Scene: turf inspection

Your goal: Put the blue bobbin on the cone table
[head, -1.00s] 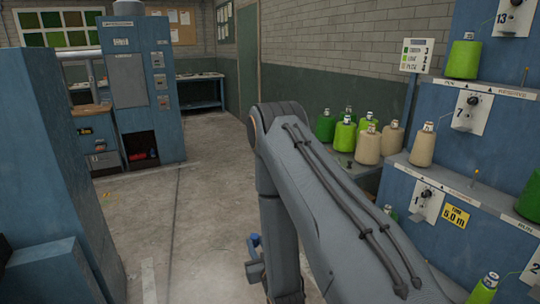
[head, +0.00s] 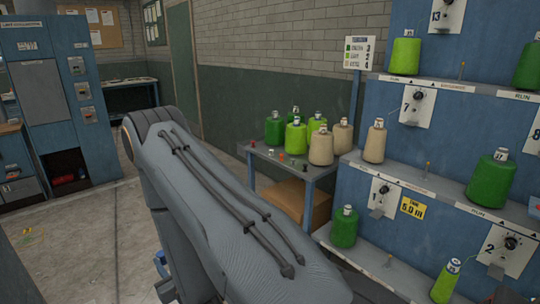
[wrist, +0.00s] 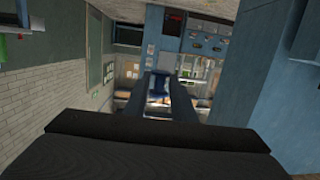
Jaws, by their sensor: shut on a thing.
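My gripper (wrist: 158,95) is shut on the blue bobbin (wrist: 158,84), which shows between the dark fingers in the wrist view. In the head view a bit of blue (head: 160,258) shows low at the left, beside my arm, which hides most of the gripper. The cone table (head: 262,157) stands beyond my arm in the middle of the head view, against the wall. My gripper is well apart from it, to its left and nearer to me.
Green and cream cones (head: 320,147) fill the back of the cone table, with a few small bobbins (head: 281,157) along its front. A blue machine rack (head: 400,150) with green cones stands right. A sign (head: 359,53) rises beside the table. A blue cabinet (head: 35,75) stands left.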

